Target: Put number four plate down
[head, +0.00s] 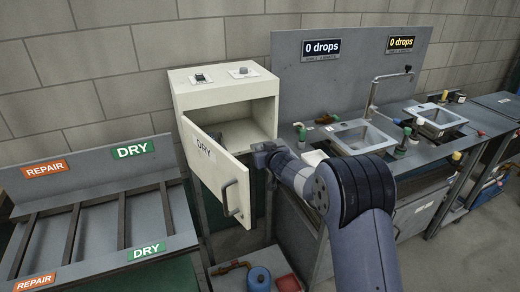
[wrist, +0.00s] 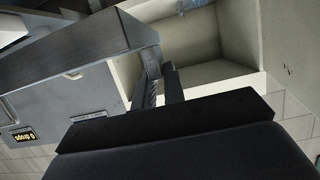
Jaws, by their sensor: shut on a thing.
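My gripper (head: 262,152) is at the right side of the open front of the white DRY cabinet (head: 222,84). In the wrist view its fingers (wrist: 160,70) are close together and shut on a dark grey slab (wrist: 85,45), which reaches to the left from them. I take the slab for the plate, but no number four shows on it. In the head view I cannot make out the plate; my arm and the cabinet door (head: 215,170) may hide it. The cabinet's pale inside (wrist: 215,75) shows just beyond the fingers.
The cabinet door hangs open toward the front left. A slotted rack (head: 95,195) with REPAIR and DRY labels stands at left. A sink counter (head: 430,150) with a tall tap (head: 374,95) is at right. A blue canister (head: 258,279) stands low in front.

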